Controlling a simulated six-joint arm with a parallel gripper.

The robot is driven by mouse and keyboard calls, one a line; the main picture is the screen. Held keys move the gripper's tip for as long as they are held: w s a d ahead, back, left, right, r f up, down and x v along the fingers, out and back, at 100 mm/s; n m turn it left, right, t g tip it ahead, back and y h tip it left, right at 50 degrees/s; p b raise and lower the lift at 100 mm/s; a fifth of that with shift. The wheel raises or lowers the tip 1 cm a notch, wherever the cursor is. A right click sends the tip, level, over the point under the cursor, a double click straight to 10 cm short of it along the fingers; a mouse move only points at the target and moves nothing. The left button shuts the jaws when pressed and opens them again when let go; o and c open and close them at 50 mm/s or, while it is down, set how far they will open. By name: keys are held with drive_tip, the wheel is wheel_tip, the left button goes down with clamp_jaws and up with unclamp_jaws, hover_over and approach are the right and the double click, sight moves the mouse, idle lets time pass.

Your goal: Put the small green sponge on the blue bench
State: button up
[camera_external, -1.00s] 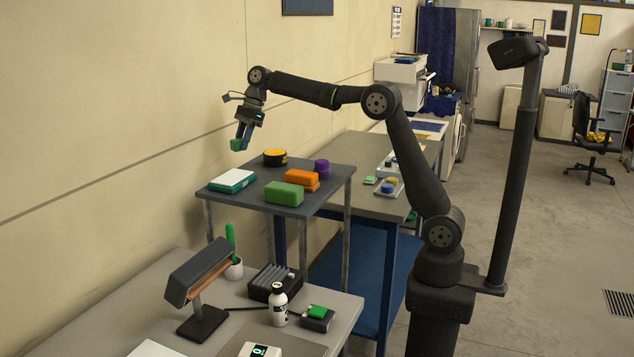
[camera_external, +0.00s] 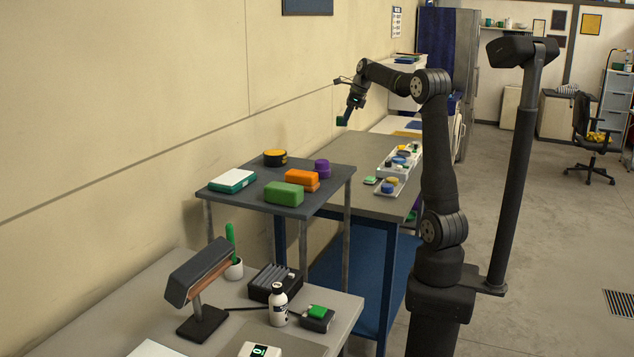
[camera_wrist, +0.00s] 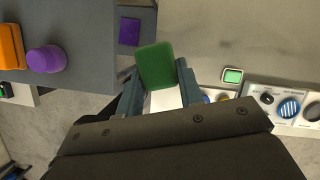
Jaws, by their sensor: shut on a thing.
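The small green sponge (camera_wrist: 156,66) is clamped between the two fingers of my gripper (camera_wrist: 158,84) in the wrist view. In the external view the sponge (camera_external: 341,121) hangs below my gripper (camera_external: 346,115), in the air above the far part of the blue bench. The blue bench (camera_external: 345,160) has a bare grey top, blue legs and a blue lower shelf. Its top also shows below the sponge in the wrist view (camera_wrist: 215,35). The sponge is clear of the bench top.
A raised dark stand (camera_external: 240,203) at the near end holds a green block (camera_external: 284,194), an orange block and a purple knob. The bench's middle and left are clear.

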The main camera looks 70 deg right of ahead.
drive_tip(key=s+d+m+h, duration=0.1)
drive_tip(key=s+d+m, duration=0.1)
drive_tip(key=s+d, duration=0.5)
drive_tip(key=s+d+m, duration=0.2)
drive_tip(key=s+d, duration=0.1)
drive_tip(key=s, duration=0.8)
hover_over(359, 194)
drive_tip(key=s, duration=0.2)
wheel_tip(359, 194, down, 27)
drive_tip(key=shift+w+a+f, duration=0.1)
drive_tip(key=shift+a+f, duration=0.05)
drive_tip(key=shift+f, duration=2)
drive_tip(key=shift+f, duration=0.1)
drive_tip(key=o, duration=0.9)
drive_tip(key=shift+o, duration=0.2)
